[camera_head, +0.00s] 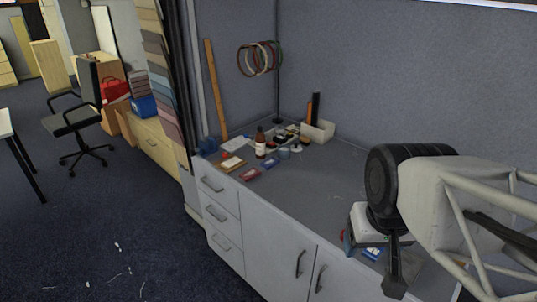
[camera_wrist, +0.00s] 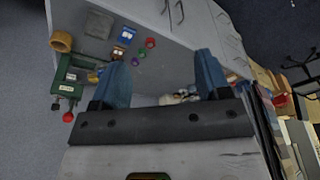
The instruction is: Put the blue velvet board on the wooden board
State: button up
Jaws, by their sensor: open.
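A small flat brown piece with a pale centre (camera_head: 232,164), possibly the wooden board, lies near the left front edge of the grey worktop in the head view. A small flat dark blue piece (camera_head: 269,162), possibly the blue velvet board, lies a little right of it; both are too small to be sure of. A flat red piece (camera_head: 250,174) lies between them. My gripper (camera_head: 397,280) is at the right front of the worktop, well away from these pieces. In the wrist view my gripper (camera_wrist: 164,82) is open, with its two blue fingers wide apart and nothing between them.
A brown bottle (camera_head: 260,145) and a white bin (camera_head: 318,132) stand toward the back. A white-topped box (camera_head: 368,222) is beside my gripper. The wrist view shows a green box (camera_wrist: 66,87), a wooden cup (camera_wrist: 61,41) and a blue packet (camera_wrist: 127,36). The worktop's middle is clear.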

dwell(0.3)
jog(key=w+a+r+m, duration=0.1)
jog(key=w+r, duration=0.2)
jog(key=w, duration=0.7)
jog(key=w+a+r+m, duration=0.1)
jog(key=w+r, duration=0.2)
jog(key=w, duration=0.7)
jog(key=m+g, duration=0.3)
jog(key=m, duration=0.4)
send_over(270, 163)
jog(key=w+d, duration=0.3)
jog(key=w, duration=0.1)
notch_tip(270, 163, down, 25)
jog(key=shift+a+f, duration=0.1)
jog(key=shift+f, duration=0.15)
jog(key=shift+f, duration=3.25)
